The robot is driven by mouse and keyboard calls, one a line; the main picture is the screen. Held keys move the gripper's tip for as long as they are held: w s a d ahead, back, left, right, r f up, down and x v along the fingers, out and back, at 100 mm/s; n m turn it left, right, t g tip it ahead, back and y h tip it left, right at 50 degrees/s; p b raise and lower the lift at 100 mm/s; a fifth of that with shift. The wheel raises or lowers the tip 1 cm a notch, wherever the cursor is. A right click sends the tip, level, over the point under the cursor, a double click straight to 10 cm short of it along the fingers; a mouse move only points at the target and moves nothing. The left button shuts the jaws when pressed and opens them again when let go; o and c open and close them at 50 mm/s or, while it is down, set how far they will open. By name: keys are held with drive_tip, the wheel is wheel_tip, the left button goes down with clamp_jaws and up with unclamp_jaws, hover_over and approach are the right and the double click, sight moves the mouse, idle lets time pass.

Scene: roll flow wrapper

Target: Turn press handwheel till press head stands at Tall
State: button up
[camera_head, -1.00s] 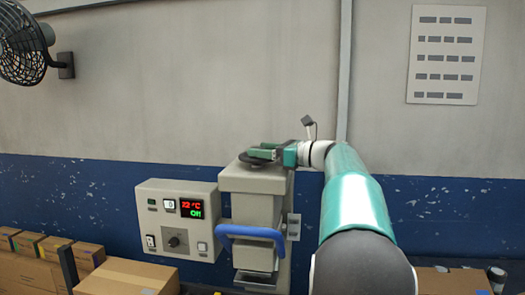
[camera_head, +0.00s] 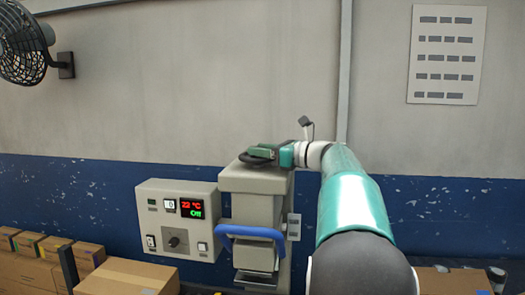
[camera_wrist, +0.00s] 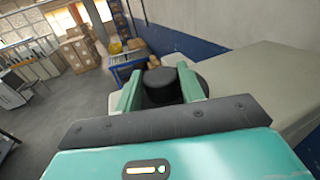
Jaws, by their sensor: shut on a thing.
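The press (camera_head: 252,207) stands against the wall, a beige column with a blue bar handle (camera_head: 250,232) on its front. The dark handwheel (camera_head: 255,156) lies flat on top of the column. My gripper (camera_head: 265,152) reaches it from the right. In the wrist view the two green fingers of my gripper (camera_wrist: 161,90) are shut on a round black knob of the handwheel (camera_wrist: 160,80). Most of the wheel is hidden behind the fingers. I cannot read a height scale or a Tall mark; a small plate (camera_head: 294,227) on the press's right side is too small to read.
A control box (camera_head: 178,220) with a red 22 °C display is left of the press. Cardboard boxes (camera_head: 125,277) stand at the lower left. A fan (camera_head: 25,40) hangs at the upper left. The wrist view shows open floor (camera_wrist: 70,105) at the left.

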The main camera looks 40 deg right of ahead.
drive_tip(key=m+h, duration=0.1)
drive_tip(key=h, duration=0.1)
drive_tip(key=m+h, duration=0.2)
drive_tip(key=m+t+h, duration=0.1)
drive_tip(key=h, duration=0.1)
drive_tip(key=shift+a+h, duration=0.4)
drive_tip(key=shift+a+f+m+g+h, duration=0.1)
drive_tip(key=shift+m+g+h, duration=0.3)
drive_tip(key=shift+m+h, duration=1.05)
drive_tip(key=shift+a+m+g+h, duration=0.1)
drive_tip(key=shift+m+g+h, duration=0.3)
drive_tip(key=shift+m+h, duration=1)
drive_tip(key=shift+d+n+h, duration=0.1)
drive_tip(key=shift+n+h, duration=0.15)
drive_tip(key=shift+h, duration=0.3)
drive_tip(key=o, duration=1)
drive_tip(key=shift+s, duration=0.1)
drive_tip(key=v, duration=1.3)
drive_tip(key=shift+s+a, duration=0.25)
drive_tip(key=shift+a, duration=0.05)
